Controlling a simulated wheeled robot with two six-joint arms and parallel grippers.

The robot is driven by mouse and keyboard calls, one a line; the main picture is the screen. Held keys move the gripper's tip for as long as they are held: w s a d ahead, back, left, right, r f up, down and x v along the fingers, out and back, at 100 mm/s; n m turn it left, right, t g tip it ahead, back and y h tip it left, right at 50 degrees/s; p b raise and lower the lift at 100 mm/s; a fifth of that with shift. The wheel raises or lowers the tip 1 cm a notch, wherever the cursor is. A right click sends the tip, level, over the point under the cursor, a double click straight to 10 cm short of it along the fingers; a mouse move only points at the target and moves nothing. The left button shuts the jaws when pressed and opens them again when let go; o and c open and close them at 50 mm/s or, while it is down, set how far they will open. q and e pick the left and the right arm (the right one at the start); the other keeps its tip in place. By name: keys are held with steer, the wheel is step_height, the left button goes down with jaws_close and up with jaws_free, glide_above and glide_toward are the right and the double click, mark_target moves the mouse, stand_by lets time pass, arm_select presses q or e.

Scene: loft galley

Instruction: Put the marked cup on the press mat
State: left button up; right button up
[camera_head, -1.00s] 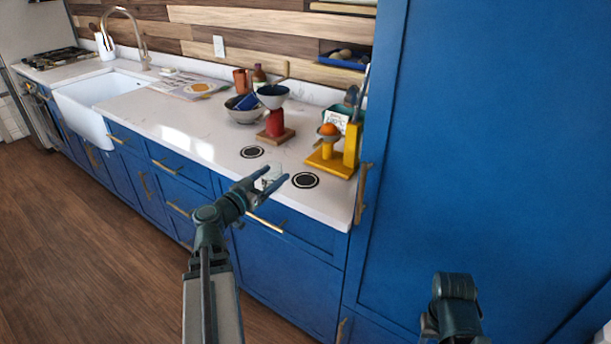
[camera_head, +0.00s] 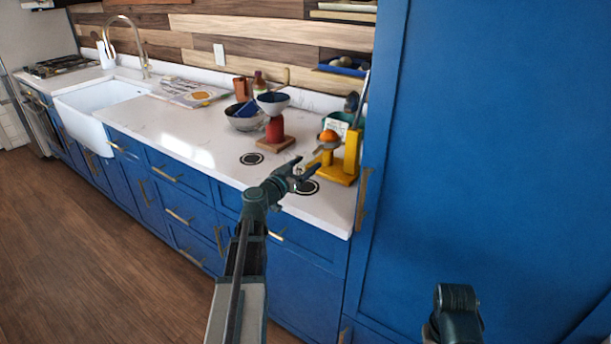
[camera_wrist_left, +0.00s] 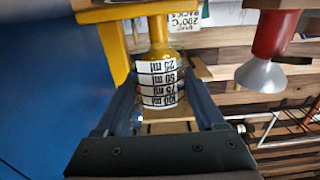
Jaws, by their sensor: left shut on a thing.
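My left gripper (camera_head: 307,175) is shut on the marked cup (camera_wrist_left: 158,84), a clear cup with white ml labels, held between the fingers in the left wrist view. In the head view the cup is small and mostly hidden by the fingers. The gripper is over the front of the counter, at a dark round mat with a white ring (camera_head: 306,187), which it partly covers. A second such mat (camera_head: 251,159) lies further left, bare. I cannot tell which is the press mat. My right gripper's fingers are not seen.
A tall blue cabinet (camera_head: 480,150) closes the right side. The white counter (camera_head: 205,160) is clear in front left.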

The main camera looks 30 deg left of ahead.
arm_select(q)
steer(key=shift+w+f+b, duration=0.1)
steer(key=shift+f+b, duration=1.65)
steer(key=shift+f, duration=0.05)
steer(key=shift+f, duration=0.15)
steer(key=o, duration=1.4)
steer(key=shift+c, duration=0.2)
steer(key=shift+r, duration=0.2)
steer(key=s, duration=1.2)
steer(key=shift+a, duration=0.45)
